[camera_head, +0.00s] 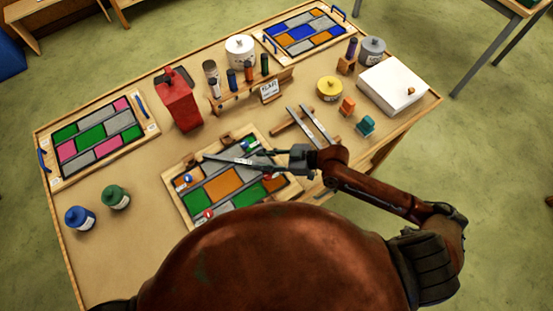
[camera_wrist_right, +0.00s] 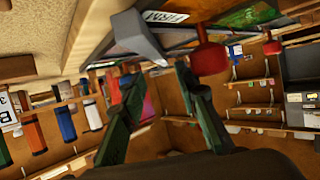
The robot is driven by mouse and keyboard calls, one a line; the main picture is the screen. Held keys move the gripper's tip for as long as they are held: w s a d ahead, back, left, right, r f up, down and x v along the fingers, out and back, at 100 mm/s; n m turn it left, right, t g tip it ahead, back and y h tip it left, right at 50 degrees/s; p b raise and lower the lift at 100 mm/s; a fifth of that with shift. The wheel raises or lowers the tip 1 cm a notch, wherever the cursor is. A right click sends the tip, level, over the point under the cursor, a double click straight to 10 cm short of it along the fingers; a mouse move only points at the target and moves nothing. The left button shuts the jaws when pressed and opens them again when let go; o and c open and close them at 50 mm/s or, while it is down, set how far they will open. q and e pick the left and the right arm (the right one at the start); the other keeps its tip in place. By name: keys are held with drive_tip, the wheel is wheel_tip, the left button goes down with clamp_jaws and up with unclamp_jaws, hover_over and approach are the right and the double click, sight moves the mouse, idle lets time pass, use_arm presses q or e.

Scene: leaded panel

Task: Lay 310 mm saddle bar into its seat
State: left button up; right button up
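The leaded panel (camera_head: 222,183) lies in a wooden frame at the table's near middle, with green, orange and grey panes. A grey saddle bar (camera_head: 222,157) with a white label lies across or just above its far part; contact with the seat cannot be told. My right gripper (camera_head: 264,155) is over the panel's far right part, at the bar's right end. In the right wrist view its fingers (camera_wrist_right: 159,72) are apart, and the grey bar's end (camera_wrist_right: 145,40) shows between and beyond the tips. Two more bars (camera_head: 298,126) (camera_head: 319,127) rest on a wooden support. My left gripper is not in view.
A red container (camera_head: 178,100), a wooden rack with several markers (camera_head: 249,73) and a yellow tin (camera_head: 329,89) stand behind the panel. Blue (camera_head: 79,217) and green (camera_head: 115,197) jars stand at the left.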

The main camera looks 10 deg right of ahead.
drive_tip(key=v, duration=0.6)
drive_tip(key=shift+s+d+r+b, duration=0.15)
drive_tip(key=shift+s+d+b, duration=0.05)
drive_tip(key=shift+d+b, duration=0.15)
